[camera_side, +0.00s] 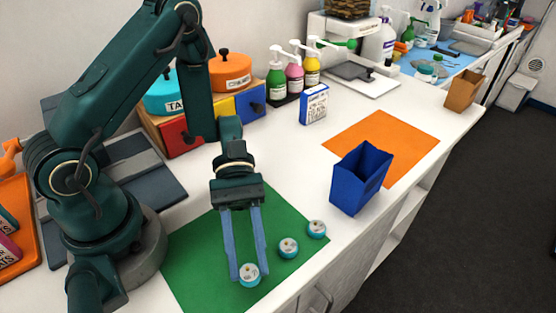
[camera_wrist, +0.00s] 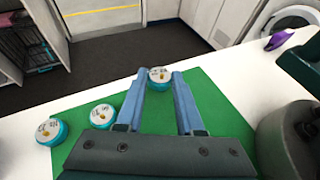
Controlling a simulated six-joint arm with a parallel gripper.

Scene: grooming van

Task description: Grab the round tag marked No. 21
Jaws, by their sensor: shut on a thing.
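Three small round tags with white tops and teal sides are in view; the print on them is too small to read, so I cannot tell which is No. 21. One tag (camera_side: 249,274) is between the fingertips of my gripper (camera_side: 250,277), which is shut on it at the front of the green mat (camera_side: 195,262). In the wrist view this held tag (camera_wrist: 159,75) sits between the tips of the blue fingers. A second tag (camera_side: 289,247) lies on the mat to its right. A third tag (camera_side: 317,229) lies farther right, by the mat's edge.
A blue open bin (camera_side: 358,180) stands by the orange mat (camera_side: 400,140). Coloured drawers (camera_side: 182,135) are at the back left. The counter's front edge is close to the tags.

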